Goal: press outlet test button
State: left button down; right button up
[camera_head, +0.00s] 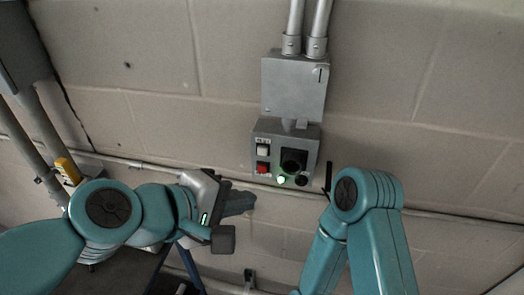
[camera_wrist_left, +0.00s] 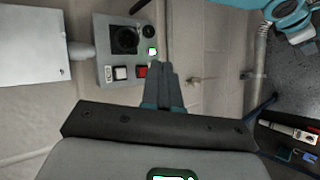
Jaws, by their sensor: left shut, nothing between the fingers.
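The grey outlet box (camera_head: 285,135) is fixed to the wall below a larger grey box. It bears a white button (camera_head: 263,150), a red button (camera_head: 263,168), a dark round socket (camera_head: 293,161), a lit green lamp (camera_head: 281,180) and a black knob (camera_head: 302,181). The small labels by the buttons are too blurred to read. My left gripper (camera_head: 250,201) is shut and empty, below and left of the box. In the left wrist view its fingertips (camera_wrist_left: 160,66) appear beside the red button (camera_wrist_left: 142,71); contact cannot be told. My right gripper is out of view.
The upper grey box (camera_head: 294,87) has two conduits (camera_head: 307,20) rising from it. A thin pipe (camera_head: 440,214) runs along the block wall. My right arm stands right of the outlet box. A yellow item (camera_head: 67,171) is at the far left.

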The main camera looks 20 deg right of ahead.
aim_at(262, 151)
pick_arm(q)
jog(key=shift+w+d+p, duration=0.35)
jog(key=shift+w+d, duration=0.45)
jog(key=shift+w, duration=0.45)
jog(key=shift+w+d+p, duration=0.3)
jog(key=shift+w+d, duration=0.55)
jog(key=shift+w, duration=0.35)
jog(key=shift+w+d+p, duration=0.35)
jog(key=shift+w+d, duration=0.45)
jog(key=shift+w, duration=0.45)
jog(key=shift+w, duration=0.1)
jog(key=shift+w+d, duration=0.2)
jog(key=shift+d, duration=0.05)
jog(key=shift+w+d+p, duration=0.2)
jog(key=shift+w+p, duration=0.1)
jog(key=shift+w, duration=0.05)
jog(key=shift+s, duration=0.1)
jog(key=shift+s+a+b, duration=0.4)
jog(key=shift+s+a, duration=0.1)
jog(key=shift+s, duration=0.1)
